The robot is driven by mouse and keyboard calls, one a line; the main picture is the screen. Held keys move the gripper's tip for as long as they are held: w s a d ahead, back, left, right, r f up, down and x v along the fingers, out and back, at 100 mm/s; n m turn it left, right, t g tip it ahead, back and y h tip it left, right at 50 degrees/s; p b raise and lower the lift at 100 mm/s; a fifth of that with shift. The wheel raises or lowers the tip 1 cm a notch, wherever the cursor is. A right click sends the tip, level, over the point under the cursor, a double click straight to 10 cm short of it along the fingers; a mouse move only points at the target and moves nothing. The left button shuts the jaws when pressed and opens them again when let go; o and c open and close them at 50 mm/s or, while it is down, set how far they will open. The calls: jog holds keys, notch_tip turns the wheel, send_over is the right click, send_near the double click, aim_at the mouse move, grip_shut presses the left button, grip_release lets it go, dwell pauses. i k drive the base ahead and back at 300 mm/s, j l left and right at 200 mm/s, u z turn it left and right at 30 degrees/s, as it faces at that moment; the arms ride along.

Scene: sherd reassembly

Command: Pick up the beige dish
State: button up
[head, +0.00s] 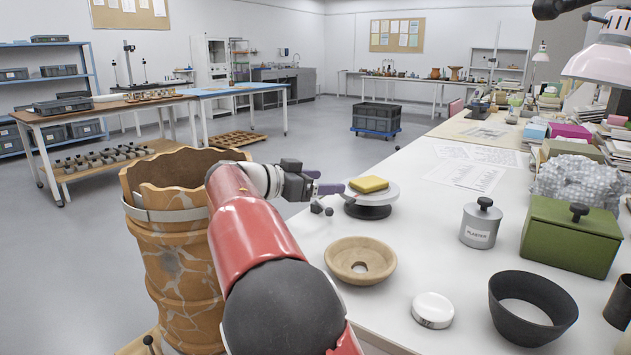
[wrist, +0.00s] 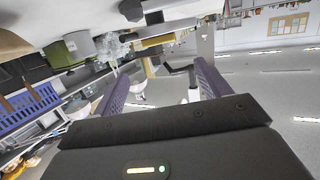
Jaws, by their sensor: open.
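The beige dish (head: 361,260) is a round, shallow ring-like bowl with a wide rim and a paler round centre. It rests flat on the white table near its left edge, in the head view. My gripper (head: 331,190) is at the end of my outstretched arm, beyond the dish and slightly to its left, apart from it. In the wrist view the two purple fingers of my gripper (wrist: 158,82) are spread wide with nothing between them. I cannot tell for certain whether the dish shows in the wrist view.
A grey turntable (head: 370,208) with a yellow sponge (head: 369,184) stands close to my gripper. A white round lid (head: 433,310), a dark bowl (head: 531,308), a plaster canister (head: 480,224) and a green box (head: 568,237) stand right of the dish. A large cracked vessel (head: 180,265) stands left.

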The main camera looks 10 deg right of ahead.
aim_at(380, 260)
jog(key=k+j, duration=0.1)
jog(key=j, duration=0.25)
jog(key=k+j, duration=0.1)
jog(key=j, duration=0.25)
jog(key=k+j, duration=0.1)
jog(key=j, duration=0.25)
jog(key=k+j, duration=0.1)
jog(key=j, duration=0.25)
